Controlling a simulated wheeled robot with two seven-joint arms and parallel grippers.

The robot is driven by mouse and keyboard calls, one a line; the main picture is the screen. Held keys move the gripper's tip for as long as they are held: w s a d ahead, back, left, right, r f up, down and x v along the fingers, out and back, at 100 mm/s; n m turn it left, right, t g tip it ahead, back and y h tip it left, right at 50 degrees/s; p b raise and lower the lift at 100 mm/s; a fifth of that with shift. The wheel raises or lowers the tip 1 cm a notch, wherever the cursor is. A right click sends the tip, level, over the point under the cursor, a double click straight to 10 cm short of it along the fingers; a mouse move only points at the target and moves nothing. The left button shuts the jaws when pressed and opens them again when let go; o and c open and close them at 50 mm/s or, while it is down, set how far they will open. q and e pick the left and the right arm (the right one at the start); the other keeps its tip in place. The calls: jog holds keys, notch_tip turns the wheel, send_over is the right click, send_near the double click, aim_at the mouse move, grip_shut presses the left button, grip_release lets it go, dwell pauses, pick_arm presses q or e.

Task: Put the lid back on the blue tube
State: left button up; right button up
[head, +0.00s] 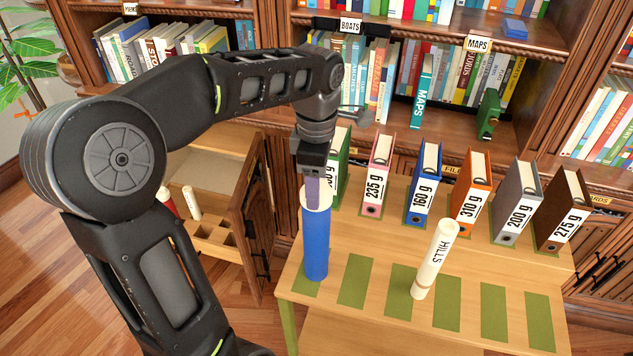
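The blue tube (316,246) stands upright on the front left of the wooden table. A cream, lid-like round piece (322,201) shows at its top; whether it is fully seated I cannot tell. My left gripper (313,197) points straight down over the tube's top, its grey-purple fingers meeting the cream piece. The finger gap is not clear, so I cannot tell whether they grip it. My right gripper is not in view.
A cream tube marked HILLS (433,262) stands on the table (400,305) right of the blue tube. Several weighted binders, such as the pink one (378,170), stand in a row behind. An open cabinet door (253,215) is to the left.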

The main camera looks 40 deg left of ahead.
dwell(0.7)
pick_arm(q)
jog(key=o, duration=1.7)
jog(key=shift+o, duration=0.2)
jog(key=shift+r+p, duration=2.75)
jog(key=shift+r, duration=0.8)
jog(key=shift+c, duration=0.3)
grip_shut()
